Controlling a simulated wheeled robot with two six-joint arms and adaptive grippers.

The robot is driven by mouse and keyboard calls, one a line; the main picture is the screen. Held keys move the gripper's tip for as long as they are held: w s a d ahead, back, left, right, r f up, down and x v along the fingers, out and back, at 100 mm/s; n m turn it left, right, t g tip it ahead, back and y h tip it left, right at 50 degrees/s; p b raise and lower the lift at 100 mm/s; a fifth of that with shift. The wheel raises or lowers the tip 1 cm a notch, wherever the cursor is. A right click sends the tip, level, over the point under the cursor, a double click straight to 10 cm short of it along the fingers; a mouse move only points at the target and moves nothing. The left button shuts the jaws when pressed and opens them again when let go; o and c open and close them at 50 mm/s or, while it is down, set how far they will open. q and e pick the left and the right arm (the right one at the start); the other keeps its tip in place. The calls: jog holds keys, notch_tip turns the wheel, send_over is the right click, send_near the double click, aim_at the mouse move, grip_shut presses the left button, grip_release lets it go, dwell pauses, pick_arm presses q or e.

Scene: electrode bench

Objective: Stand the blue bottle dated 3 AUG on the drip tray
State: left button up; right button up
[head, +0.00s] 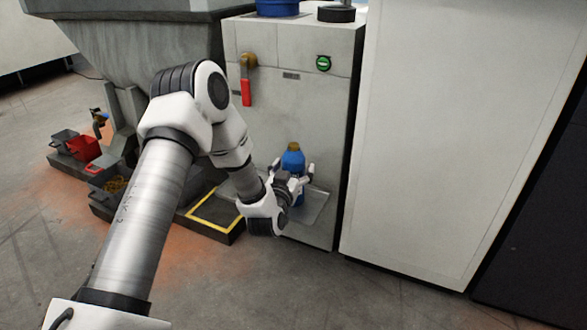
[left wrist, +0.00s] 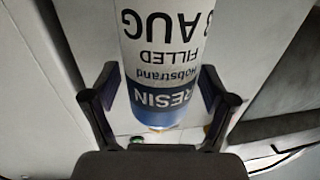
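The blue bottle (head: 293,161) with an orange-brown cap is upright over the grey drip tray (head: 317,207) at the foot of the grey cabinet. In the left wrist view the bottle (left wrist: 165,50) appears upside down, its label reading RESIN, Hobstrand, FILLED and 3 AUG. My right gripper is not in view.
A black platform with a yellow border (head: 198,221) lies left of the tray. Red (head: 83,148) and dark bins stand farther left. The cabinet face carries a red-handled valve (head: 246,92) and a green button (head: 323,63). A tall pale cabinet (head: 440,120) stands close on the right.

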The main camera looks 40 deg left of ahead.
pick_arm(q)
jog(key=shift+s+r, duration=0.1)
jog(key=shift+r, duration=0.1)
jog(key=p+v, duration=0.6)
jog(key=v, duration=0.6)
jog(key=s+d+f+m+g+h, duration=0.1)
jog(key=s+d+f+g+h, duration=0.2)
jog(key=s+d+f+g, duration=0.45)
jog(key=s+d+f+m+g+h, duration=0.2)
jog(key=s+d+f+h, duration=0.15)
jog(key=f, duration=0.75)
jog(key=s+d+f+g, duration=0.2)
jog(key=s+g, duration=0.1)
jog(key=s, duration=0.4)
jog(key=s+d+f+g, duration=0.2)
jog(key=s+f+g, duration=0.1)
jog(key=s, duration=0.5)
jog(key=shift+s+g, duration=0.25)
jog(key=shift+g, duration=0.4)
